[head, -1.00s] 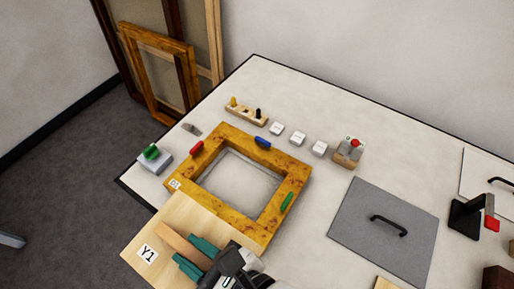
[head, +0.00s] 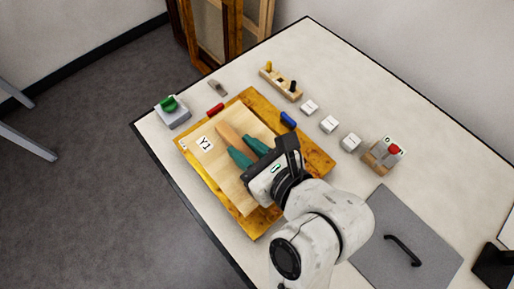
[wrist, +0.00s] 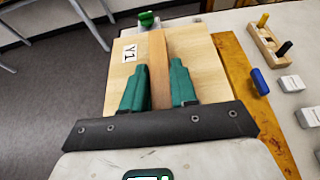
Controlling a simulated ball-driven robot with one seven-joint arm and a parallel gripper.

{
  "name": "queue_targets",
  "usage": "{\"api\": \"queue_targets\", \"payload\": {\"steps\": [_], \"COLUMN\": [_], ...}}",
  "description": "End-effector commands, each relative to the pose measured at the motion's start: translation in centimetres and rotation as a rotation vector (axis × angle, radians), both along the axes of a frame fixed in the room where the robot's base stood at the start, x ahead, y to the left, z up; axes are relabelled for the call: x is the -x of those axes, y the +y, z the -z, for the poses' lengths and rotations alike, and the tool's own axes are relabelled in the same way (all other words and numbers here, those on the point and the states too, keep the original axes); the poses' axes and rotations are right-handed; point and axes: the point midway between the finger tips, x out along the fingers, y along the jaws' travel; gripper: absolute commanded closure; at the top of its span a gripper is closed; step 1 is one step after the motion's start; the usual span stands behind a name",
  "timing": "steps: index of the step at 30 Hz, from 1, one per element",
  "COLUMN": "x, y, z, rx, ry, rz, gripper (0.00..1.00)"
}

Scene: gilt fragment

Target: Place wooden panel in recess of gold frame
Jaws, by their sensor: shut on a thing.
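The pale wooden panel (head: 222,178), labelled Y1, has a raised brown strip (head: 228,135) as a handle. My gripper (head: 248,151) has its teal fingers shut on this strip, also clear in the wrist view (wrist: 160,64). The panel lies over the gold frame (head: 257,106) and covers its recess and much of its left and lower-left border. The frame's upper and right borders show. In the wrist view the frame (wrist: 233,62) shows along the panel's right side. I cannot tell the height between panel and frame; the recess is hidden.
A red clamp (head: 215,109) and a blue clamp (head: 288,119) stand at the frame's border. A green-topped block (head: 172,113), a wooden peg holder (head: 281,83), white blocks (head: 329,124) and a red-button box (head: 385,152) surround it. A grey plate (head: 405,240) lies right.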

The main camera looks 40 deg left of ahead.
Motion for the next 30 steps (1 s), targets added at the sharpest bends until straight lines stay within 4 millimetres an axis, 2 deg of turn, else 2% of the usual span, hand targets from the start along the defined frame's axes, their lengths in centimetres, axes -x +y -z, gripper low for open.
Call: {"api": "queue_targets", "payload": {"steps": [3, 9, 16, 23, 30], "x": [-1.8, -3.7, -4.5, -4.6, -4.5], "y": [0.6, 1.4, 1.7, 1.6, 1.7], "z": [2.5, 4.7, 5.9, 8.8, 8.9], "rx": [0.002, -0.001, 0.000, 0.000, -0.001], "ry": [0.002, 0.000, 0.000, 0.001, -0.001], "rz": [0.002, 0.001, 0.001, 0.002, 0.001], "gripper": [1.00, 1.00, 1.00, 1.00, 1.00]}}
